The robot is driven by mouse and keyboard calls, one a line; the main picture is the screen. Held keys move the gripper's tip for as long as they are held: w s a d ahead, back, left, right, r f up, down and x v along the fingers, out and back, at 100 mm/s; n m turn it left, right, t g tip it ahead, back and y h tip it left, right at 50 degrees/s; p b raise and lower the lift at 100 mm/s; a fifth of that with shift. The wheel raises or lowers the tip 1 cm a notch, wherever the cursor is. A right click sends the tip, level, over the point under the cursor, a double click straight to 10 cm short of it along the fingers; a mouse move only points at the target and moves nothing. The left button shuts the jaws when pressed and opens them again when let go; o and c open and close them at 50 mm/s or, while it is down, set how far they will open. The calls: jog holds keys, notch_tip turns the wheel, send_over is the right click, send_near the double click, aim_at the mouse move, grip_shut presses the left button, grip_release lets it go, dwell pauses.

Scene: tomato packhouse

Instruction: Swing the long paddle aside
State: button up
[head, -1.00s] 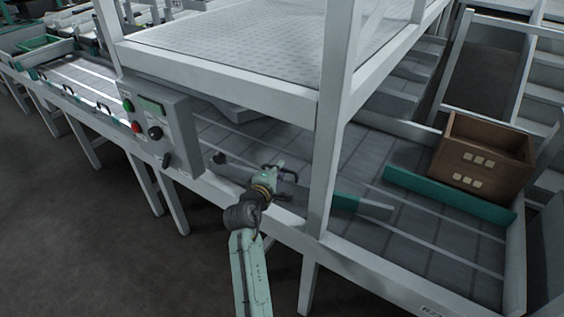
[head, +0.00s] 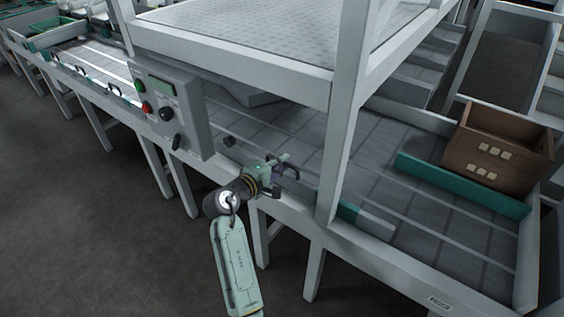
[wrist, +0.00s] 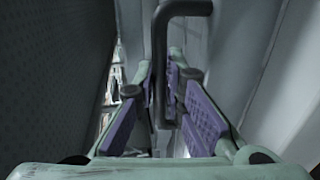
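The long paddle (head: 366,218) is a grey bar with a green part. It lies close along the near rail of the conveyor. Its left stretch is hard to make out, and a frame post crosses in front of it. My gripper (head: 288,165) is over the near rail, left of that post. In the wrist view a dark bent bar (wrist: 160,65), which looks like the paddle's handle, stands between the purple pads of my gripper (wrist: 161,66). The fingers appear closed around it near their tips.
A grey control box (head: 172,108) with buttons stands left of my gripper. A white frame post (head: 343,130) rises just right of it, under a raised deck. A brown crate (head: 497,150) sits by a green guide (head: 460,185) at the right. The belt's middle is clear.

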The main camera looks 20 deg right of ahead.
jog(key=o, duration=0.5)
jog(key=shift+a, duration=0.1)
jog(key=shift+c, duration=0.2)
jog(key=v, duration=1.2)
